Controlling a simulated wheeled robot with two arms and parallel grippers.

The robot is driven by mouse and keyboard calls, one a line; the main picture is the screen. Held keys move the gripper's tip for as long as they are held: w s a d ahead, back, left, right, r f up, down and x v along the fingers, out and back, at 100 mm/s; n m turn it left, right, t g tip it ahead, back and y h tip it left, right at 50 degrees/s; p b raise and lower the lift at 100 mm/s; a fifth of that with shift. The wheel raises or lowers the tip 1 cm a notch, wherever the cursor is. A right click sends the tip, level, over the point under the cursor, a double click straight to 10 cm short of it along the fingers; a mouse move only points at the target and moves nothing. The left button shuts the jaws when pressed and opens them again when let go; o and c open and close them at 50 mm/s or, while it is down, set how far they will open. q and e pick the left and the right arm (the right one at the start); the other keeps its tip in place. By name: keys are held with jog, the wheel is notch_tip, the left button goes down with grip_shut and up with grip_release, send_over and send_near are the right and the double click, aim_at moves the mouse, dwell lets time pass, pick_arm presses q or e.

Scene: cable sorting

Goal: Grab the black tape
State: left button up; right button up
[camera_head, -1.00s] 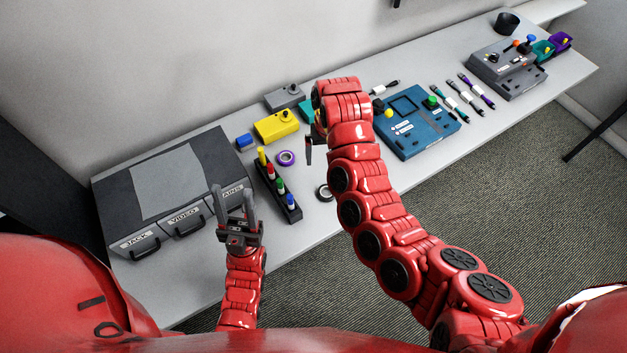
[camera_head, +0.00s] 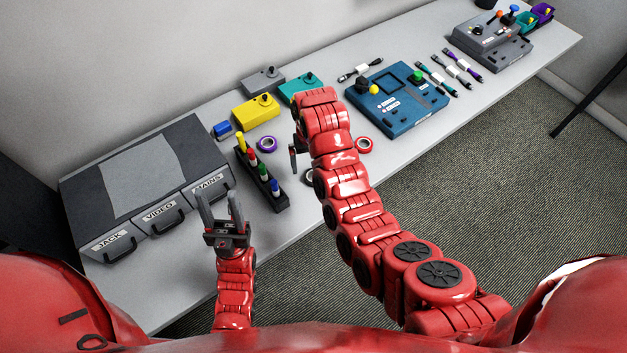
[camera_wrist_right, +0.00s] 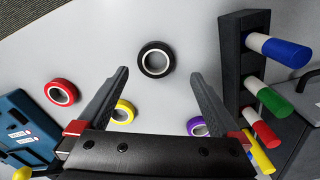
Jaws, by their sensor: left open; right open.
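The black tape (camera_wrist_right: 155,60) is a roll lying flat on the table in the right wrist view, beyond and between the fingertips of my right gripper (camera_wrist_right: 160,75). That gripper is open and empty, and the tape is apart from it. In the head view the black tape (camera_head: 308,175) is mostly hidden beside my right arm, and my right gripper (camera_head: 294,150) hangs just left of that arm. My left gripper (camera_head: 221,205) is open and empty in front of the drawer box.
A marker rack (camera_head: 262,180) stands close to the right gripper's path. Red (camera_wrist_right: 61,92), yellow (camera_wrist_right: 123,112) and purple (camera_wrist_right: 197,127) tape rolls lie around the black one. The drawer box (camera_head: 150,185) is at left, and a blue console (camera_head: 397,100) at right.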

jog(key=shift+f, duration=0.35)
jog(key=shift+d+f+b, duration=0.15)
jog(key=shift+f+b, duration=0.2)
jog(key=shift+f, duration=0.2)
jog(key=shift+s+d+f+p, duration=0.1)
jog(key=shift+d+f+p, duration=0.1)
jog(key=shift+p, duration=0.8)
notch_tip(320, 180, down, 2)
jog(key=shift+p, duration=0.4)
jog(key=shift+f, duration=0.4)
jog(key=c, duration=1.4)
